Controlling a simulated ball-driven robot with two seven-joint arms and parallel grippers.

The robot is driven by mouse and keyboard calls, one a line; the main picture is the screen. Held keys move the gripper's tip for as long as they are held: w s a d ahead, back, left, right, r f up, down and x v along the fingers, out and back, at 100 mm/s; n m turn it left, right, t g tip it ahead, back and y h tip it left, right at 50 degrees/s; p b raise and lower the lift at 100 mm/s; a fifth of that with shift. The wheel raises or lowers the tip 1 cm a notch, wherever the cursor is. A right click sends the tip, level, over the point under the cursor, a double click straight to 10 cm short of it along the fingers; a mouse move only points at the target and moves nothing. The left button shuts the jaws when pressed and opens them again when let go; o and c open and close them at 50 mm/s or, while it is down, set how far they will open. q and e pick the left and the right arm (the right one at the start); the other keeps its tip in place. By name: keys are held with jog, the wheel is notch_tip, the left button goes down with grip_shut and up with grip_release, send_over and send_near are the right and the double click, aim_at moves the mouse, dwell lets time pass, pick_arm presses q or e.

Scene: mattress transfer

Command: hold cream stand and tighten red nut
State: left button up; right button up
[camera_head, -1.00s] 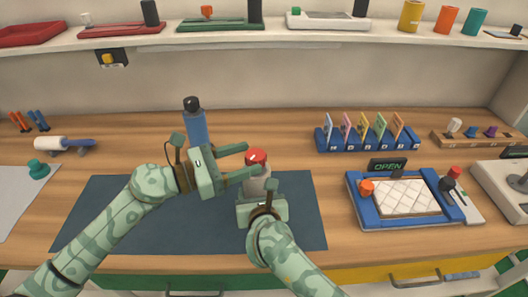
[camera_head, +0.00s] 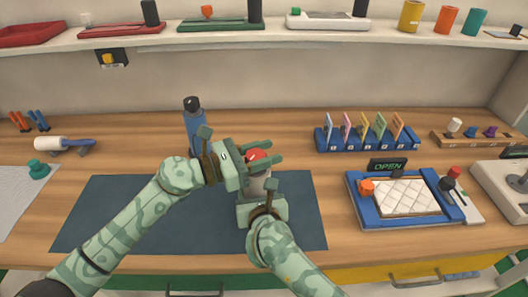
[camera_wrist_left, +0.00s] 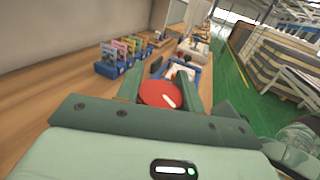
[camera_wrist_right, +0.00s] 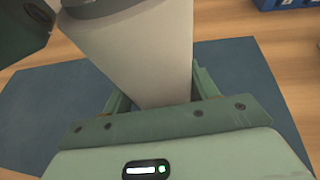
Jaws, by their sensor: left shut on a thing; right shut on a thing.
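The red nut (camera_head: 257,155) sits on top of the cream stand (camera_head: 259,185), which stands upright on the dark mat. My left gripper (camera_head: 268,155) is shut on the red nut, with its fingers on either side. The nut also shows between those fingers in the left wrist view (camera_wrist_left: 160,94). My right gripper (camera_head: 262,196) is shut on the cream stand low down, close to the mat. The stand's pale column fills the middle of the right wrist view (camera_wrist_right: 150,60). The stand's lower part is partly hidden by my right gripper.
The dark blue mat (camera_head: 130,215) is clear at its left. A blue bottle (camera_head: 196,130) stands behind my left wrist. A blue frame with a quilted white pad (camera_head: 405,197) and an OPEN sign (camera_head: 388,167) lies at right. A blue card rack (camera_head: 367,140) stands behind it.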

pick_arm(q)
jog(key=shift+a, duration=0.1)
jog(key=shift+m+g+h, duration=0.3)
jog(key=shift+m+g, duration=0.4)
jog(key=shift+g, duration=0.2)
jog(key=m+g, duration=0.1)
jog(key=g, duration=0.1)
jog(key=m+g, duration=0.1)
jog(key=g, duration=0.1)
jog(key=m+g, duration=0.2)
jog(key=shift+s+h, duration=0.3)
jog(key=m+g, duration=0.2)
jog(key=g, duration=0.1)
jog(key=m+g+y, duration=0.1)
jog(key=g, duration=0.1)
jog(key=shift+s+f, duration=0.1)
jog(key=shift+s, duration=0.25)
jog(key=shift+s+m+g+y, duration=0.1)
jog(key=shift+m+g+y, duration=0.2)
jog(key=shift+m+g, duration=0.15)
jog(key=o, duration=1)
